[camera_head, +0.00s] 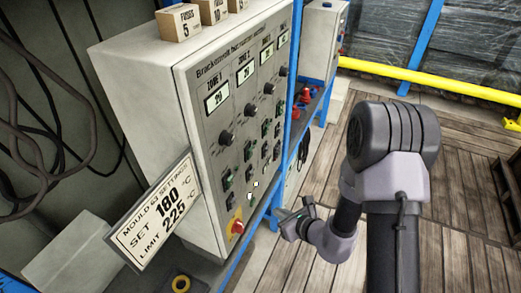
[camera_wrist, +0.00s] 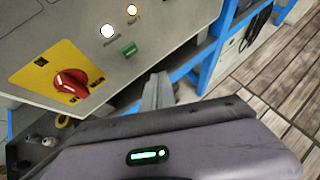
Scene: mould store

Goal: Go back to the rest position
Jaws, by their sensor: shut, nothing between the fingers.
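My gripper (camera_head: 286,216) is beside the lower right of the control cabinet (camera_head: 140,90), apart from its front as far as I can tell. In the wrist view my gripper's fingers (camera_wrist: 158,92) are together and empty, in front of the cabinet's lower edge. The cabinet's sloped panel has zone displays, black knobs and rows of green switches. A red rotary switch (camera_head: 237,227) on a yellow plate is at its lower corner.
A settings card (camera_head: 150,215) reads set 180 and limit 225. Fuse boxes (camera_head: 179,22) stand on the cabinet. Blue posts (camera_head: 292,90) rise beside it. Another cabinet (camera_head: 322,40) and a yellow rail (camera_head: 430,78) are behind.

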